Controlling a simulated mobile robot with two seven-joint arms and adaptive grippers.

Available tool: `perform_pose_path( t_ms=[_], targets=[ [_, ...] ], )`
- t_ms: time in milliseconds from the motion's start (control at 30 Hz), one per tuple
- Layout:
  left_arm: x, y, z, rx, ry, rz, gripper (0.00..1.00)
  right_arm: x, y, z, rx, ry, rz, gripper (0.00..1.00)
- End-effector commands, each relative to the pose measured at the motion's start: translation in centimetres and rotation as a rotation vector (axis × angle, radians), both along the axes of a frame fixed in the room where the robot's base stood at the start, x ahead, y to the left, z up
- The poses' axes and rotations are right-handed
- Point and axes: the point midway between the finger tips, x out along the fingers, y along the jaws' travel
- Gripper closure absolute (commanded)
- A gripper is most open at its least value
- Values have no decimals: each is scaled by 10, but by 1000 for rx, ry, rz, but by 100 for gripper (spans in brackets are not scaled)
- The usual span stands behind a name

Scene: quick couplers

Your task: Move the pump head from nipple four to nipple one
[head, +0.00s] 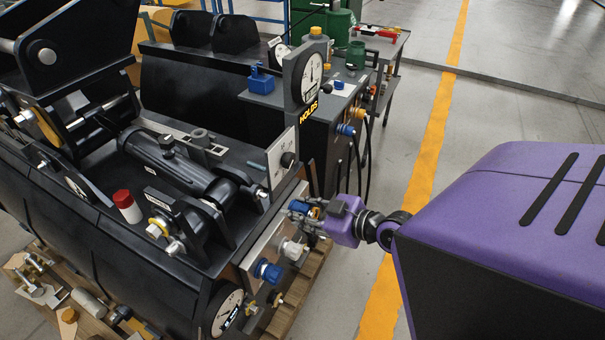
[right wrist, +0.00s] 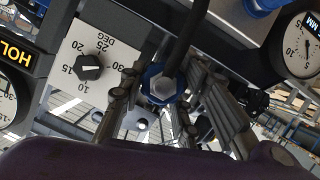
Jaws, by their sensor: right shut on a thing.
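My right gripper (head: 311,211) reaches in from the right to the front panel (head: 262,236) of the black machine. It is shut on a blue-collared coupler (head: 298,206) at the panel's upper end. In the right wrist view the coupler (right wrist: 160,84) shows a blue ring and a metal hex face between the two fingers. Below it on the panel are a white fitting (head: 291,250), a blue knob-like fitting (head: 267,271) and a small brass fitting (head: 251,308). No nipple numbers are readable, and the fingers partly hide the coupler's seat. My left gripper is out of view.
A round gauge (head: 227,312) stands at the panel's lower end. A white dial plate (head: 282,158) stands just above the coupler. Black hoses (head: 358,160) hang from the cabinet behind. A dark hose (right wrist: 187,40) crosses close above the coupler in the right wrist view. The floor to the right is open.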

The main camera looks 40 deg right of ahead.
Motion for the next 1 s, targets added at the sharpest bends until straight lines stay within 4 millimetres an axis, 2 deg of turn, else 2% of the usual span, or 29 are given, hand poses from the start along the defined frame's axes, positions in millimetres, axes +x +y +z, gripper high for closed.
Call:
perform_pose_path(
  t_ms=[633, 1000],
  targets=[
    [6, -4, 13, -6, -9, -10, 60, 56, 23, 4, 2, -5, 1, 89],
    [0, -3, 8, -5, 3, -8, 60, 53, 22, 1, 1, -2, 1, 89]
  ],
)
